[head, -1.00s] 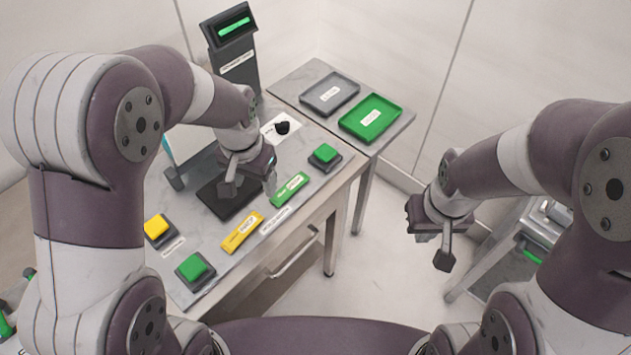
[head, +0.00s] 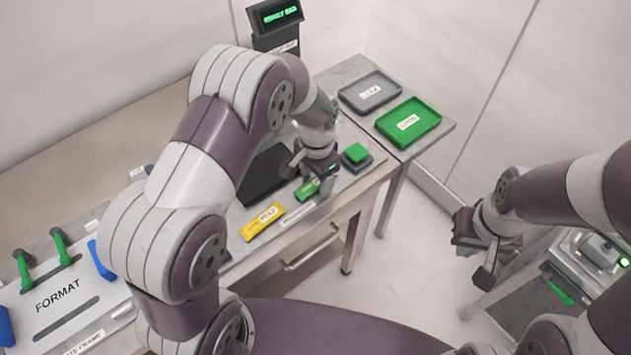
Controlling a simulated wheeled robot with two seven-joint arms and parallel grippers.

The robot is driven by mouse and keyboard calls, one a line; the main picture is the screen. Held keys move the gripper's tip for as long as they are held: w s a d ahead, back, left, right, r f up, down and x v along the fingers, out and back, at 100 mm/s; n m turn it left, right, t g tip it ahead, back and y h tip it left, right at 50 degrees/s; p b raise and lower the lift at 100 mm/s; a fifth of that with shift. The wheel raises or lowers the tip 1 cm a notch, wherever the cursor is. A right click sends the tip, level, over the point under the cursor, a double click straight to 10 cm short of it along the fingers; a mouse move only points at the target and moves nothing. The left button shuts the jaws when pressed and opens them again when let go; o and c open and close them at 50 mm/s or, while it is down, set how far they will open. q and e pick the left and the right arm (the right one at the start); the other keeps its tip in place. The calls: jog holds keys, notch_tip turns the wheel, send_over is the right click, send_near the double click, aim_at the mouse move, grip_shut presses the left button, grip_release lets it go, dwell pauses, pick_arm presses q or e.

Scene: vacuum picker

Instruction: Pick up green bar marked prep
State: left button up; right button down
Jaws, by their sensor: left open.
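The green bar (head: 307,189) lies on the metal table beside a yellow bar; its label is mostly covered by my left gripper and cannot be read. My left gripper (head: 306,182) is open and low over the green bar, with its fingers at the bar; I cannot tell whether they touch it. My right gripper (head: 474,262) hangs over the floor at the right, away from the table, with its fingers apart and nothing seen between them.
The yellow bar (head: 262,222) lies left of the green bar. A green button (head: 356,153) stands just right of it. A dark pad (head: 262,175) lies behind. Grey (head: 370,91) and green (head: 409,122) trays sit at the back right. A format plate (head: 62,300) is at left.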

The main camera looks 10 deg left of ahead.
pick_arm(q)
jog(key=shift+w+d+f, duration=0.1)
jog(key=c, duration=1.1)
